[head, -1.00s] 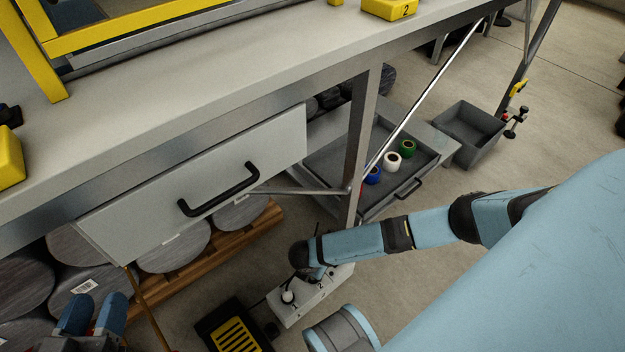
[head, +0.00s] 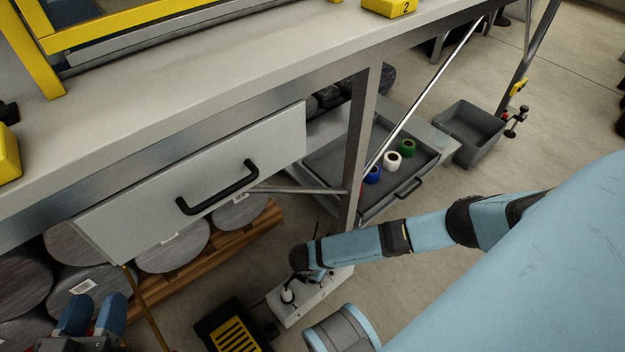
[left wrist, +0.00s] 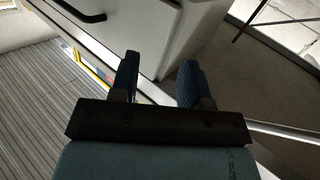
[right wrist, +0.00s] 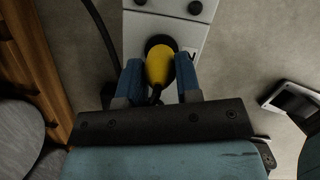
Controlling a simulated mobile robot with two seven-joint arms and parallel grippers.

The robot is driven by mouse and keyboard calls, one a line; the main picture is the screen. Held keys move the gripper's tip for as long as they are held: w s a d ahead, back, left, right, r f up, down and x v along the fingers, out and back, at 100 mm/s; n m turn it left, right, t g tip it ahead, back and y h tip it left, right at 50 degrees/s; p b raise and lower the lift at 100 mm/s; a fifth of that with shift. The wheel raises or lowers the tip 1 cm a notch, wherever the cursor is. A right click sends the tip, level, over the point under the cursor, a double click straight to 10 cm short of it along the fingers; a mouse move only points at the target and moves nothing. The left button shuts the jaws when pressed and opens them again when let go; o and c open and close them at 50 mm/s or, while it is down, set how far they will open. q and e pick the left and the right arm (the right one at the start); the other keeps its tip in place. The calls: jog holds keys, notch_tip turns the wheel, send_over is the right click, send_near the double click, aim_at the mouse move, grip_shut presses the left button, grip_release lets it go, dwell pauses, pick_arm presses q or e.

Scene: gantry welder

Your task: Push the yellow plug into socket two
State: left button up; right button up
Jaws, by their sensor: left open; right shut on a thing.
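The yellow plug (right wrist: 158,66) is between the fingers of my right gripper (right wrist: 159,80) in the right wrist view, over a dark round socket (right wrist: 160,42) on a light grey socket box (right wrist: 135,30). Whether the plug is fully seated cannot be told. In the head view the socket box (head: 290,312) sits on the floor below the bench, and my right arm hides part of it and the plug. My left gripper (head: 93,312) is open and empty at the lower left; it also shows in the left wrist view (left wrist: 160,82).
A bench with a drawer (head: 200,180) stands above the socket box, with a metal leg (head: 358,150) close by. A black and yellow pedal (head: 232,335) lies left of the box. A tray of tape rolls (head: 330,150) and a grey bin (head: 470,130) are farther back. A dark cable (right wrist: 103,30) runs beside the box.

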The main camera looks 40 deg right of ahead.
jog(key=shift+f, duration=0.55)
jog(key=o, duration=1)
pick_arm(q)
jog(key=shift+f, duration=0.2)
notch_tip(320, 180, up, 7)
jog(key=s+n+t+p, duration=0.1)
jog(key=t+p, duration=0.1)
jog(key=p, duration=0.4)
jog(key=shift+r+n+p, duration=0.2)
jog(key=shift+n+p, duration=0.2)
pick_arm(e)
jog(key=v, duration=1.3)
jog(key=shift+r, duration=0.4)
pick_arm(q)
jog(key=shift+s, duration=0.1)
